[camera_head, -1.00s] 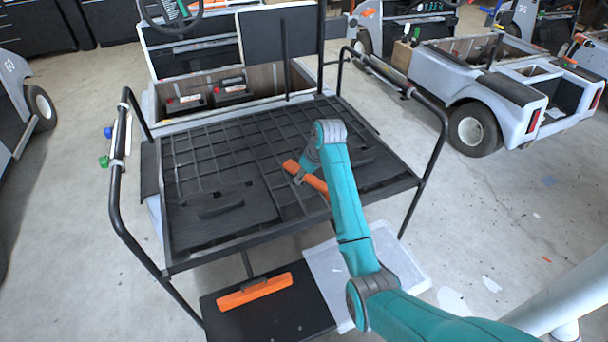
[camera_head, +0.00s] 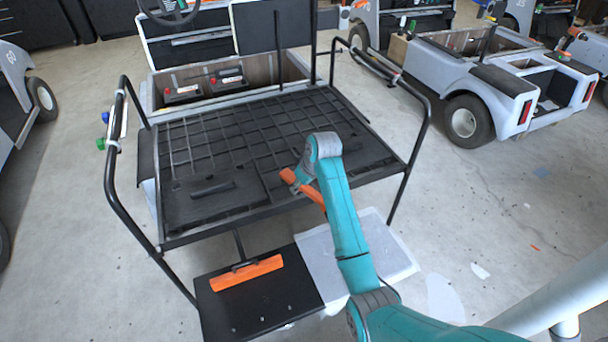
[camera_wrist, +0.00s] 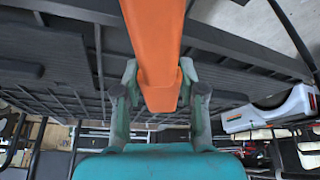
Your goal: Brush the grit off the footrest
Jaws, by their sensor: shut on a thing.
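The footrest (camera_head: 285,300) is a low black board in front of the cart's black slatted deck. A few tiny pale specks show on its near part; they are too small to tell apart. My gripper (camera_head: 304,182) is shut on an orange handle (camera_head: 311,193), seen over the deck's front right part. In the wrist view my gripper's fingers (camera_wrist: 160,92) clasp the orange handle (camera_wrist: 155,40), which runs out of the top of the picture. Any bristles at its far end are hidden. An orange bar (camera_head: 247,272) with a dark bracket lies across the footrest.
A white sheet (camera_head: 390,258) lies right of the footrest, partly behind my arm. The deck (camera_head: 225,190) has black tube rails (camera_head: 115,205) at both sides. Another cart (camera_head: 470,90) stands at the right rear. Open concrete floor lies to the right.

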